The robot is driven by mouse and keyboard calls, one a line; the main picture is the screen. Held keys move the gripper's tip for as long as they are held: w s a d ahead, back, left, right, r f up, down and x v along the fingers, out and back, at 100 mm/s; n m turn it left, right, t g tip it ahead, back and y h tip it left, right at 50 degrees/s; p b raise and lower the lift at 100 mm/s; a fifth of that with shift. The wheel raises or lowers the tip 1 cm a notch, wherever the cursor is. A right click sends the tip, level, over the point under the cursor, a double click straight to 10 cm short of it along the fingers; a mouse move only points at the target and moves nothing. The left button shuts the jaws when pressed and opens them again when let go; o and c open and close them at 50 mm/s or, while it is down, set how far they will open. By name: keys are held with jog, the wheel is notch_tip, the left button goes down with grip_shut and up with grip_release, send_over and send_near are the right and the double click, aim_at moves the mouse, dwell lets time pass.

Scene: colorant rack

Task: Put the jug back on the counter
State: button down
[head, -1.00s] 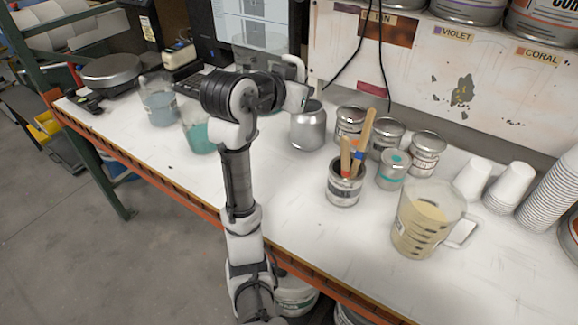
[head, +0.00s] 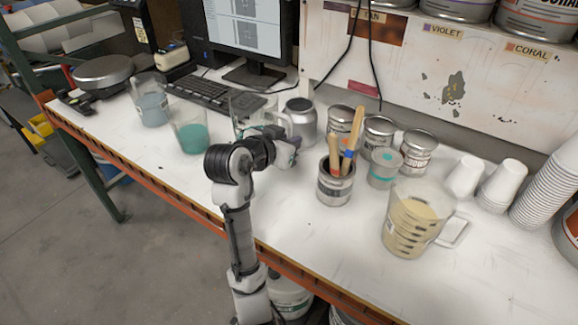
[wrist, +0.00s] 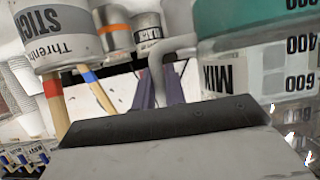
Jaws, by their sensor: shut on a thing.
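A clear jug (head: 243,104) is upright in front of the monitor, with its lower part hidden by my arm. In the wrist view the jug (wrist: 262,75) shows measuring marks and teal colour at the upper right. My gripper (head: 287,146) is at its right side. In the wrist view my gripper's fingers (wrist: 160,92) are closed around its grey handle (wrist: 160,52). The jug is at or just above the counter (head: 285,215); I cannot tell if its base touches.
A silver can (head: 302,120) stands close behind my gripper. A can with brushes (head: 334,188) is to the right, near a jug of cream liquid (head: 408,225). A teal jug (head: 190,130) and a blue jug (head: 151,105) stand left. The keyboard (head: 215,97) lies behind.

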jog(key=shift+f+b, duration=2.2)
jog(key=shift+f, duration=1)
jog(key=shift+f, duration=0.2)
jog(key=c, duration=1.5)
grip_release()
jog(key=shift+o, duration=0.2)
